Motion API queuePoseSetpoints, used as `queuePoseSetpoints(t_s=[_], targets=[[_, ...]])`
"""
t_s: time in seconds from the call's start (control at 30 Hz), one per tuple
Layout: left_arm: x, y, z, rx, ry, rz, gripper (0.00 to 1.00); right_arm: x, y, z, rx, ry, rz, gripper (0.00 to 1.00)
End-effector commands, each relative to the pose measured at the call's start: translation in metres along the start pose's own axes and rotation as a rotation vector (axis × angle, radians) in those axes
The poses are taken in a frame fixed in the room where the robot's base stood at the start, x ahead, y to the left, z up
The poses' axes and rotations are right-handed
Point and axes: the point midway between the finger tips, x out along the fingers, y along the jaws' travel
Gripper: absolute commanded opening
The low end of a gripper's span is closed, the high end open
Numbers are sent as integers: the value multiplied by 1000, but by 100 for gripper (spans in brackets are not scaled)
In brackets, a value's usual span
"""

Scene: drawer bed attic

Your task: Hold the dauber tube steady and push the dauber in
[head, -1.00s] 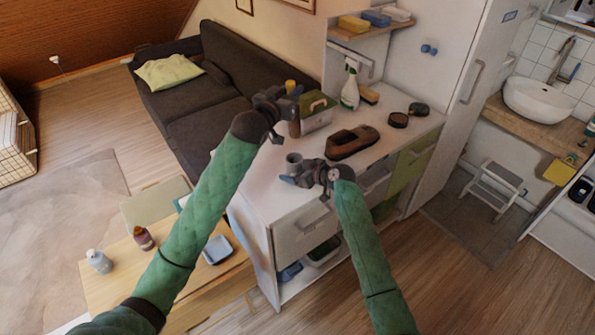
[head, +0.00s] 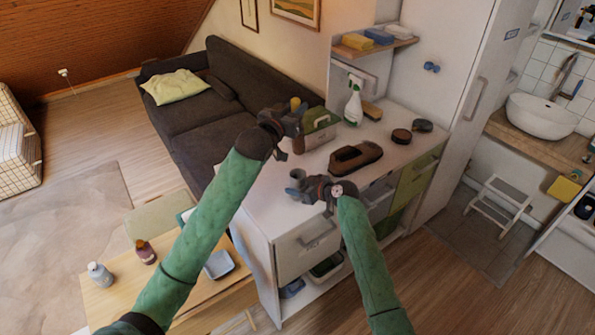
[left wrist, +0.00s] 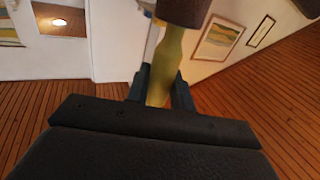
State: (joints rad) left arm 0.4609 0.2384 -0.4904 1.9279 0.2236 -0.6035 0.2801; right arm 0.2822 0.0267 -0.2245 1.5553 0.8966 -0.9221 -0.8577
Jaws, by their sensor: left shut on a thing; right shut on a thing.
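My left gripper (head: 296,121) is shut on the dauber. In the left wrist view the dauber's yellow-green handle (left wrist: 166,68) sits between the fingers, with a brown end (left wrist: 183,11) beyond them. In the head view its yellow top (head: 295,103) shows above the gripper and a brown part (head: 298,145) below it. My right gripper (head: 299,190) is lower, shut on the grey dauber tube (head: 296,173), over the white cabinet top. The dauber's brown end appears above the tube, with a small gap in the picture. I cannot tell how well they line up.
A green-and-grey caddy (head: 320,130) stands just behind the left gripper. A brown shoe-like object (head: 355,157) lies right of the grippers. A spray bottle (head: 353,104) and round dark tins (head: 401,136) are farther back on the white cabinet top (head: 262,205).

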Motion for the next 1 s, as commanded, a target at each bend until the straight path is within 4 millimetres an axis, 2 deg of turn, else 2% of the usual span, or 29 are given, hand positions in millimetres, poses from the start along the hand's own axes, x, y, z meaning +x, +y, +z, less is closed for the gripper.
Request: queuePoseSetpoints(t_s=[0.3,0.73,1.0], targets=[[0,7,37,49,-37,48,0,0,0,0,0,0,0,25],[0,8,40,49,-37,49,0,0,0,0,0,0,0,25],[0,7,50,48,-38,48,0,0,0,0,0,0,0,25]])
